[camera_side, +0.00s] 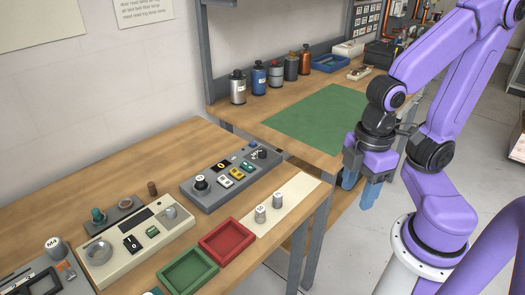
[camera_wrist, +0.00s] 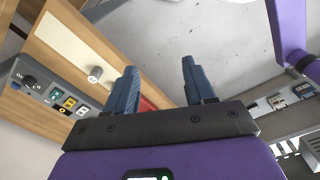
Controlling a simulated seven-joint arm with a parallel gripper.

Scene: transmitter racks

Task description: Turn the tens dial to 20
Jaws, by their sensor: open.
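A grey control box (camera_side: 228,192) lies on the near bench, with a black knob (camera_side: 200,183) at its left end and a smaller dark knob (camera_side: 258,155) at its right end. Several white and yellow switches sit between them. I cannot read which knob is the tens dial or its setting. The box also shows at the left of the wrist view (camera_wrist: 45,96), with one dark knob (camera_wrist: 29,80). My gripper (camera_side: 360,186) is open and empty, to the right of the box and well apart from it. Its blue fingers point down; they show in the wrist view too (camera_wrist: 160,85).
A red tray (camera_side: 227,258) and a green tray (camera_side: 187,290) lie in front of the box. A cream panel (camera_side: 115,270) is at left. Behind, a bench holds a green mat (camera_side: 315,118) and several bottles (camera_side: 258,78).

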